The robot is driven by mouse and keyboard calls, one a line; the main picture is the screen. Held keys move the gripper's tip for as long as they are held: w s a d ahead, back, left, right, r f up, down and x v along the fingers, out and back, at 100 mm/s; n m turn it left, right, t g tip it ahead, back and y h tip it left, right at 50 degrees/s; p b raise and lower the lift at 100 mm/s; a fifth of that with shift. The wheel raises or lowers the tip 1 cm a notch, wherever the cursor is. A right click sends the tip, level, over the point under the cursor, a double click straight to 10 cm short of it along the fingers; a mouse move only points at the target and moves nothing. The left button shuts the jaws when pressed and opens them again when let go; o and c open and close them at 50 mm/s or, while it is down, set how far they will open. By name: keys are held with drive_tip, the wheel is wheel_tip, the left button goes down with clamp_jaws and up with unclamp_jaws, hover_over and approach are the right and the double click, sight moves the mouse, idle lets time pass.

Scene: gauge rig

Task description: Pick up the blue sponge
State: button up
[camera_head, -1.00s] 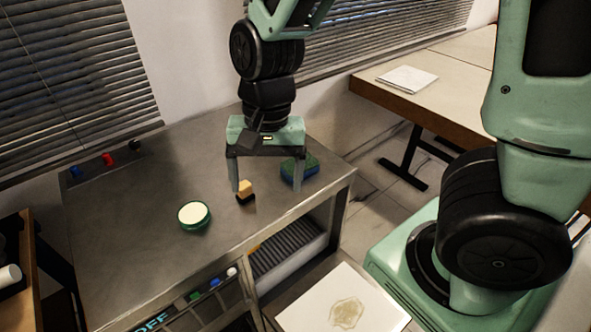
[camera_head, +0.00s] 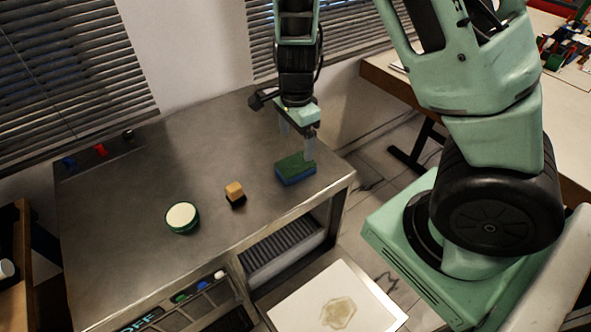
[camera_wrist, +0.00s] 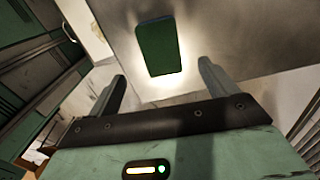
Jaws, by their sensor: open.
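The blue sponge (camera_head: 296,170), with a green top layer, lies flat on the metal table (camera_head: 130,235) near its right end. My gripper (camera_head: 297,146) is just above and behind the sponge in the head view, pointing down. Its two fingers are apart and nothing is between them. In the wrist view the sponge (camera_wrist: 159,47) shows its green face, ahead of the open fingertips (camera_wrist: 162,72) and roughly centred between them. A gap seems to remain between fingers and sponge.
A small orange-topped block (camera_head: 235,194) and a round green-rimmed container (camera_head: 182,217) stand left of the sponge. Blue, red and black items sit at the back left edge. Several small coloured objects lie in an open compartment at the table's front.

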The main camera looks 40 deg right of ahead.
sight(296, 164)
wheel_tip(296, 164, down, 8)
drive_tip(key=shift+r+b, duration=0.15)
drive_tip(key=shift+b, duration=0.45)
drive_tip(key=c, duration=1.1)
